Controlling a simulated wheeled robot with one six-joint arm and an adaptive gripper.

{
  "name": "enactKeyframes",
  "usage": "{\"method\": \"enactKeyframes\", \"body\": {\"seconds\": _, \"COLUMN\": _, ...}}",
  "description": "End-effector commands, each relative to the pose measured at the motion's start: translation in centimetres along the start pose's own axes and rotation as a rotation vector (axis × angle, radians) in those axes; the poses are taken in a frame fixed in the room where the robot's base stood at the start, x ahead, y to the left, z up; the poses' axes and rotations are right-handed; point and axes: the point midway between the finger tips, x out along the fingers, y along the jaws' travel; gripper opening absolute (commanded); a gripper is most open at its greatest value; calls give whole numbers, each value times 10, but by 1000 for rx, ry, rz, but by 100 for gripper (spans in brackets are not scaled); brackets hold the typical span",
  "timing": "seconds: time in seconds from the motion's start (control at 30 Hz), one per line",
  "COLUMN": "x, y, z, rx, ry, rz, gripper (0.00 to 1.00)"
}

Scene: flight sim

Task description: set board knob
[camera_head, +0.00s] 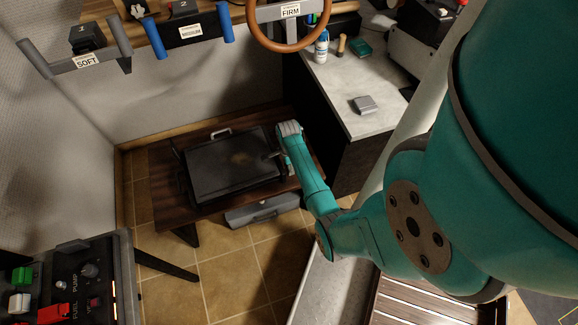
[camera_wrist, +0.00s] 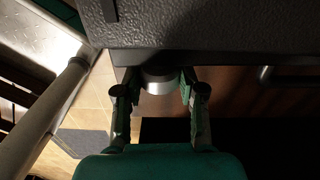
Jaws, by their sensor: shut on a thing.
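A round silver knob (camera_wrist: 158,84) sticks out of that side, between my fingers. My gripper (camera_head: 271,155) is at the board's right side. In the wrist view my gripper (camera_wrist: 159,80) has one finger on each side of the knob and is shut on it. The knob's far end and any marking on it are hidden. I cannot make out the knob in the head view.
A counter (camera_head: 345,90) with a small grey box (camera_head: 365,104) stands to the right. A control panel (camera_head: 75,285) is at lower left. Tiled floor (camera_head: 228,262) is open in front.

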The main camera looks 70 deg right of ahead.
Motion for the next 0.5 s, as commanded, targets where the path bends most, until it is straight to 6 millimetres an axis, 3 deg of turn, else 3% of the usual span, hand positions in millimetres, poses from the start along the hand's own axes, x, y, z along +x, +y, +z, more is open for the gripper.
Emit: {"method": "enactKeyframes", "body": {"seconds": 0.5, "x": 1, "y": -3, "z": 0, "rx": 0, "ry": -1, "rz": 233, "gripper": 5}}
